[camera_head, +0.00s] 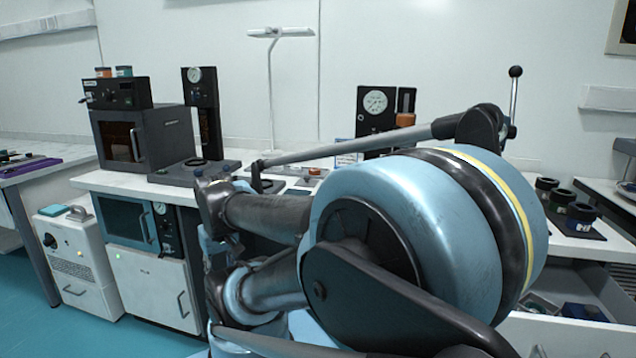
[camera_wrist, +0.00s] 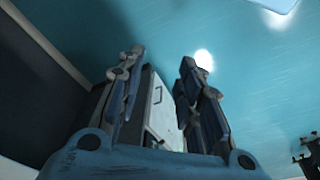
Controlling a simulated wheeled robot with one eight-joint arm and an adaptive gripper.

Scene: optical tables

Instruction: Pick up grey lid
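I cannot make out a grey lid in either view. My gripper (camera_wrist: 162,58) shows in the wrist view with its two fingers wide apart and nothing held between them. Past the fingers are a white cabinet front with a handle and the teal floor. In the head view my large blue and black arm fills the middle and right and hides much of the worktop. My gripper cannot be told apart clearly there.
A dark oven-like box (camera_head: 148,140) and a gauge stand (camera_head: 203,115) stand on the left worktop. Another gauge panel (camera_head: 375,103) is behind my arm. Several black round pieces (camera_head: 563,196) sit at right, above an open drawer (camera_head: 575,290). Floor at lower left is clear.

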